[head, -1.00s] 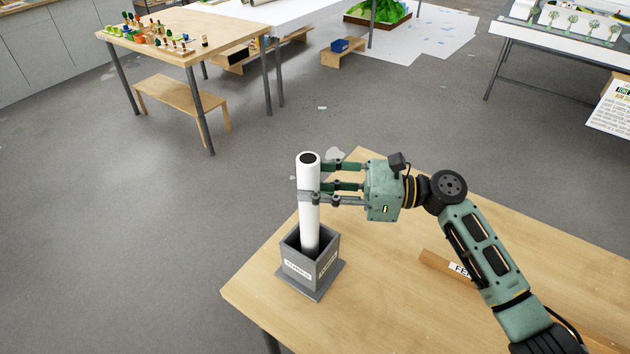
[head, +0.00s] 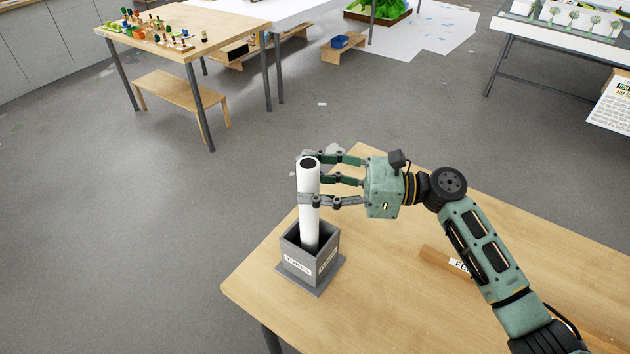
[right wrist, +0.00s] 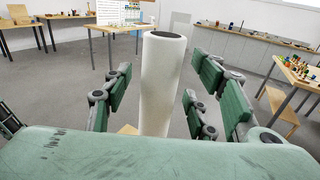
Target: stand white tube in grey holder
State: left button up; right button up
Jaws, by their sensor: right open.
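The white tube (head: 309,205) stands nearly upright in the grey holder (head: 296,266), its lower end hidden inside the holder's walls. The holder sits near the table's left corner. My right gripper (head: 316,178) is open, with its fingers on either side of the tube's upper part. In the right wrist view the tube (right wrist: 163,85) stands between the spread fingers (right wrist: 160,100), with gaps showing on both sides. My left gripper is not in view.
The wooden table (head: 400,305) has free room right of the holder. A brown wooden piece with a label (head: 445,262) lies near my right forearm. Another table with small models (head: 185,25) and a bench (head: 180,98) stand at the far left, across open floor.

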jog(key=s+d, duration=0.1)
jog(key=d, duration=1.1)
jog(key=shift+s, duration=0.15)
dwell(0.4)
